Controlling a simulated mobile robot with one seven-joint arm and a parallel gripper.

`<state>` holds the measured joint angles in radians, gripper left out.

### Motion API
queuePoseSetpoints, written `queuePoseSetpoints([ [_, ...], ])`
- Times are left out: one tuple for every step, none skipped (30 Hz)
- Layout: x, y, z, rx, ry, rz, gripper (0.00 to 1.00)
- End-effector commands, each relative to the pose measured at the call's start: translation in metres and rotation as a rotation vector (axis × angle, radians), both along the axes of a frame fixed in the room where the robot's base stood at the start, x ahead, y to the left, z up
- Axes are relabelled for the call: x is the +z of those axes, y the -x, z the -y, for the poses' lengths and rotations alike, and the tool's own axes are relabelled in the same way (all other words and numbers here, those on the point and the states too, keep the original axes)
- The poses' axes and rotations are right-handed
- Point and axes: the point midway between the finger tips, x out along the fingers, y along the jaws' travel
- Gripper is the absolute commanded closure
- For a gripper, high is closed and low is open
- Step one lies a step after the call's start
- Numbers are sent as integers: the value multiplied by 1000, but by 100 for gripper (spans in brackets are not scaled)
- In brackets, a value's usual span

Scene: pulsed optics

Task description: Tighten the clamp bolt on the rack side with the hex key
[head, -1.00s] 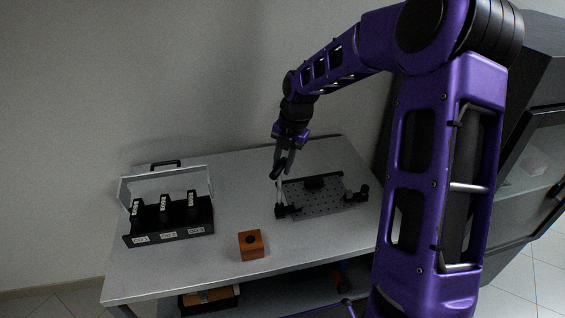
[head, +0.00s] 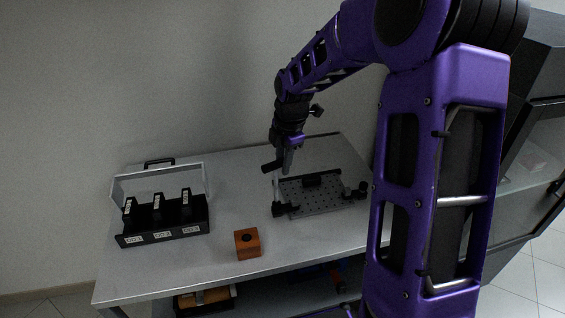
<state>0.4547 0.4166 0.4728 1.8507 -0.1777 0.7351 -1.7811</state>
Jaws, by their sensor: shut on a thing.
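My gripper (head: 280,168) is above the left back part of the dark perforated plate (head: 325,199), pointing down. It is shut on the dark handle of the hex key (head: 268,168). A thin light shaft (head: 276,186) runs down from it towards a black block (head: 284,210) at the plate's left edge. I cannot tell whether the shaft's tip touches anything. More black fittings (head: 357,191) sit at the plate's right edge and one (head: 312,180) at its back. The clamp bolt itself is too small to make out.
A black rack (head: 165,231) with several labelled upright black pieces and a light handle frame stands at the left of the grey table (head: 225,270). An orange block (head: 248,244) with a dark hole sits near the front edge. A dark glass-fronted cabinet (head: 525,170) stands at the right.

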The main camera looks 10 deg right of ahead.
Motion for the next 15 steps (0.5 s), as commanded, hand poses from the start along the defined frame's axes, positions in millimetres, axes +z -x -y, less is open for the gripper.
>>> queuePoseSetpoints([
  [0,0,0,-1,0,1,100],
  [0,0,0,-7,0,1,100],
  [-1,0,0,-25,1,1,100],
  [-1,1,-1,-45,2,1,100],
  [-2,1,-1,-73,2,2,100],
  [-2,2,-1,-116,2,4,100],
  [-3,3,-1,-154,2,3,100],
  [-3,4,-1,-190,3,3,100],
  [-3,5,-1,-238,3,3,100],
  [-3,5,-1,-275,2,4,100],
  [-3,6,-1,-311,2,4,100],
  [-4,7,-2,-358,2,4,100],
  [-4,8,-1,-393,2,3,100],
  [-4,9,-2,-428,2,2,100],
  [-4,10,-2,-470,1,2,100],
])
